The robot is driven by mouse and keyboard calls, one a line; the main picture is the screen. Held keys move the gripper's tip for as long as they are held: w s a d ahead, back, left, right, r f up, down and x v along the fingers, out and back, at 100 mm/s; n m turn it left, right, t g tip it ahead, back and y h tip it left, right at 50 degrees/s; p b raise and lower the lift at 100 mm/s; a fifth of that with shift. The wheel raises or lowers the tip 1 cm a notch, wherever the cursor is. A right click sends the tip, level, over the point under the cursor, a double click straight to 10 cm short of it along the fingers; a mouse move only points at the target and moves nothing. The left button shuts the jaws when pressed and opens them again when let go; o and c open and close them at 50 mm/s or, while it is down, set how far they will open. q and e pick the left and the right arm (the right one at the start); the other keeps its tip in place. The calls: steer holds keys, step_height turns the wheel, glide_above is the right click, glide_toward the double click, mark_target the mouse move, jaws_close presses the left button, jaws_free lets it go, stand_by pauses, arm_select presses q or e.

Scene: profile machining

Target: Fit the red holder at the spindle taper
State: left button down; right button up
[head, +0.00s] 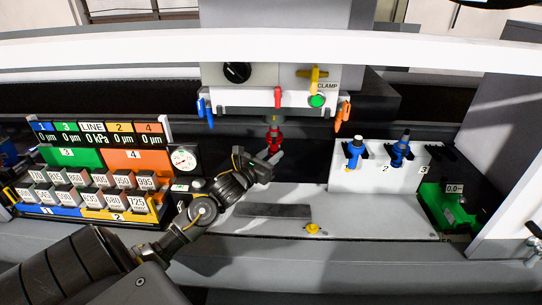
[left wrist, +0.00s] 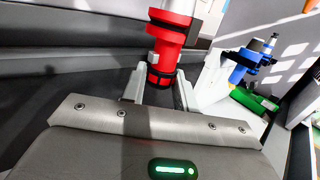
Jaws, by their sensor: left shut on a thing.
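The red holder (head: 276,138) is upright below the middle of the machine head (head: 235,98), under a red lever (head: 278,97). My left gripper (head: 271,154) reaches it from the lower left and is shut on its lower part. In the left wrist view the red holder (left wrist: 173,33) stands between the two pale fingers, with a black ringed section at their level. A thin yellowish part shows above the holder in the head view. The spindle taper itself is not clearly visible, so I cannot tell whether the holder touches it. My right gripper is not in view.
A white rack (head: 375,181) on the right carries two blue holders (head: 354,151) (head: 402,148). A green bay (head: 447,208) lies beyond it. A display and block stand (head: 88,158) is on the left. A yellow knob (head: 312,228) sits on the grey bed. Blue and orange levers flank the head.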

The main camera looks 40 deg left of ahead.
mark_target(271, 142)
arm_select(q)
steer(key=shift+r+p, duration=1.5)
steer(key=shift+r, duration=1.1)
steer(key=c, duration=1)
jaws_free()
steer(key=shift+s+f, duration=0.1)
steer(key=shift+f, duration=0.15)
steer(key=s+b, duration=0.1)
steer(key=s, duration=0.2)
steer(key=s+b, duration=0.2)
steer(key=s, duration=0.2)
steer(key=s+b, duration=0.2)
steer(key=s, duration=0.1)
steer(key=shift+s+d+f, duration=0.15)
steer(key=shift+s+f, duration=0.1)
steer(key=shift+s, duration=0.1)
